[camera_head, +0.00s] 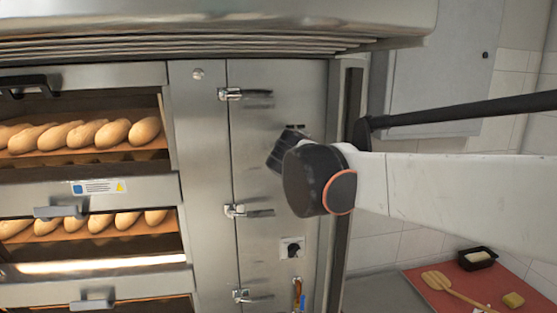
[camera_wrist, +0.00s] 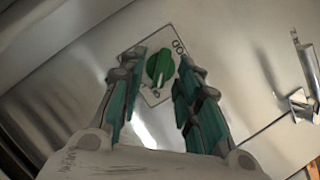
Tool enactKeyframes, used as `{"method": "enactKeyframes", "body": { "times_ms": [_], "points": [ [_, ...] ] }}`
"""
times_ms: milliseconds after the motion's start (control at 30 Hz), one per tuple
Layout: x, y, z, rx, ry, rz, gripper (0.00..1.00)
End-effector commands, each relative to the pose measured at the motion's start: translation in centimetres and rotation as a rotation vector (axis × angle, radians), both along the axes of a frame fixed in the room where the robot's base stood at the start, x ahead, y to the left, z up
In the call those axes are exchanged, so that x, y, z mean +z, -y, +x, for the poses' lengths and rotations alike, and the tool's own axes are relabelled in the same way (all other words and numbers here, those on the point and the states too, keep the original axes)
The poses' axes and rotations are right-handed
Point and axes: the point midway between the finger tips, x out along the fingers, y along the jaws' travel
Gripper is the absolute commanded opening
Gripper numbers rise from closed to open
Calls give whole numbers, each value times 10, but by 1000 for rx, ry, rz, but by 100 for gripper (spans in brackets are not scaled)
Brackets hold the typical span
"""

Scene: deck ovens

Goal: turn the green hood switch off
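The green hood switch (camera_wrist: 160,68) shows in the wrist view as a round green knob on a pale plate with dark markings, set on a steel panel. My gripper (camera_wrist: 160,95) is open, with one finger on each side of the knob in that picture. I see no contact with the knob, and the gap in depth is hard to judge. In the head view my wrist (camera_head: 318,178) is in front of the steel side panel and hides the green switch and most of the gripper.
Oven decks with loaves (camera_head: 85,133) are at the left. Metal latches (camera_head: 245,94) stick out from the panel, and one latch (camera_wrist: 302,105) is at the right in the wrist view. A black knob (camera_head: 291,249) sits lower on the panel. A red board (camera_head: 450,290) is at lower right.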

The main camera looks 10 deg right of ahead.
Motion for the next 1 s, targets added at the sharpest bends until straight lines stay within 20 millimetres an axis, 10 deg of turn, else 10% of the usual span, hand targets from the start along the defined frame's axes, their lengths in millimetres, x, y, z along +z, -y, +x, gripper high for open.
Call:
{"method": "enactKeyframes", "body": {
  "times_ms": [500,1000],
  "points": [
    [22,-28,-89,9,0,-2,31],
    [26,-31,-102,7,0,0,31]
  ]
}}
